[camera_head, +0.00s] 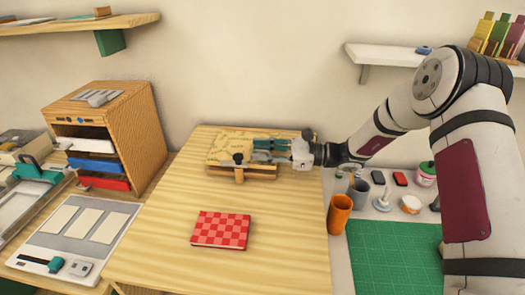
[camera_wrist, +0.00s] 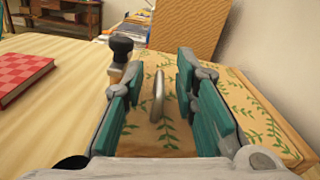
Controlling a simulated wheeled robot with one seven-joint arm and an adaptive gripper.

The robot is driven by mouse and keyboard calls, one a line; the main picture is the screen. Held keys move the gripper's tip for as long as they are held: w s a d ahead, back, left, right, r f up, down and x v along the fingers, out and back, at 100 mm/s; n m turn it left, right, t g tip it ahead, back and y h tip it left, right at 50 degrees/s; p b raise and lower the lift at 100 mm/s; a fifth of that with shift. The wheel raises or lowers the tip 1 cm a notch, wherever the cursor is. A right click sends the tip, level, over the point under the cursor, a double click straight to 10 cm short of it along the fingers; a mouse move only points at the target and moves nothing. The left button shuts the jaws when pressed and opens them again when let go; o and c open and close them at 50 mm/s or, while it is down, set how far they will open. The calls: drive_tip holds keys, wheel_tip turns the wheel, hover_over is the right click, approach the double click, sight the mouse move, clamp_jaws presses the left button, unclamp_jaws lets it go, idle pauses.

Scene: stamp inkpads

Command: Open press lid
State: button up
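The press (camera_head: 213,166) is a low wooden block with a leaf-patterned lid (camera_head: 231,143), lying flat near the back of the wooden table. The lid also shows in the wrist view (camera_wrist: 150,135). A thin metal handle (camera_wrist: 158,97) stands up from the lid. A black knob (camera_wrist: 122,47) on a wooden post stands at the press's edge and shows in the head view (camera_head: 238,157). My gripper (camera_wrist: 160,76) has teal finger pads spread on either side of the handle, with visible gaps. In the head view my gripper (camera_head: 268,148) is low over the press's right part.
A red checkered book (camera_head: 221,230) lies on the table in front of the press. A wooden drawer unit (camera_head: 118,125) stands at left. An orange cup (camera_head: 339,213) and a green cutting mat (camera_head: 395,260) are at right. The table's front is clear around the book.

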clamp_jaws()
